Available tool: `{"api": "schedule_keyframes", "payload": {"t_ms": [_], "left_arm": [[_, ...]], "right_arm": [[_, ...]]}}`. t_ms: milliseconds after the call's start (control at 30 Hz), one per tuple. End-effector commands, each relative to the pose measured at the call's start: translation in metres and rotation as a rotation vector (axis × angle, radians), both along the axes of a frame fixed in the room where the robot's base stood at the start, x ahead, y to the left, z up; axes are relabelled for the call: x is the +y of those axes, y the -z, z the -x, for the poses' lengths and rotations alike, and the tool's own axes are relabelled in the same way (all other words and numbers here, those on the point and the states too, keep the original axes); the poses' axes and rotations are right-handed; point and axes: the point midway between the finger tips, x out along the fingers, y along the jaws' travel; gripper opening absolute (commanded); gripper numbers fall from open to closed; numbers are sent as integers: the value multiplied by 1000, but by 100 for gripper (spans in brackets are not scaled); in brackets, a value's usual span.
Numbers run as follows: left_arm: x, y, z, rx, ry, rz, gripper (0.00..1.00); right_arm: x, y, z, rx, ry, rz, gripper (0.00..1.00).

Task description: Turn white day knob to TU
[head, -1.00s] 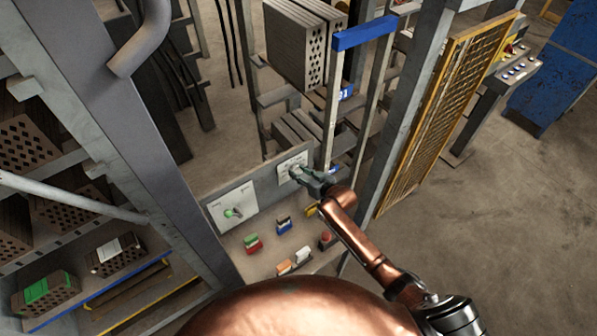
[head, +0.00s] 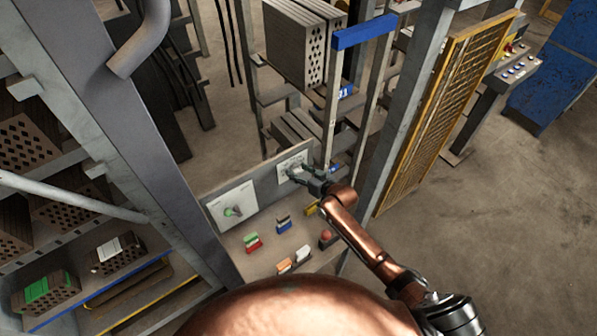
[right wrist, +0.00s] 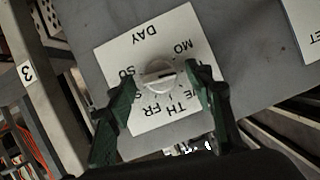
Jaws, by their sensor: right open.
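The text appears upside down in the right wrist view. My right gripper (right wrist: 165,100) is open, with one dark green finger on each side of the knob; I cannot tell whether they touch it. In the head view the right gripper (head: 300,178) is at the plate (head: 291,163) on the grey panel, and hides most of the knob. My left gripper is not in view.
Coloured switches (head: 253,242) and a red button (head: 326,237) lie on the console below. A metal post (head: 400,110) stands right of my arm.

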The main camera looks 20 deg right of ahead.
Motion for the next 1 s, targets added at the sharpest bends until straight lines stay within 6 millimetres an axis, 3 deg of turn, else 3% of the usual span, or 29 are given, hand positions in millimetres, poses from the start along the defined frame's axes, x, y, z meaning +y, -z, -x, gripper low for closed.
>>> {"api": "schedule_keyframes", "payload": {"t_ms": [267,700,1000], "left_arm": [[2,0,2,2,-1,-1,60],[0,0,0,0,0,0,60],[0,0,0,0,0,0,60]], "right_arm": [[-4,-2,8,1,1,1,48],[-35,-34,78,0,-1,2,48],[-45,-45,101,0,0,0,48]]}}
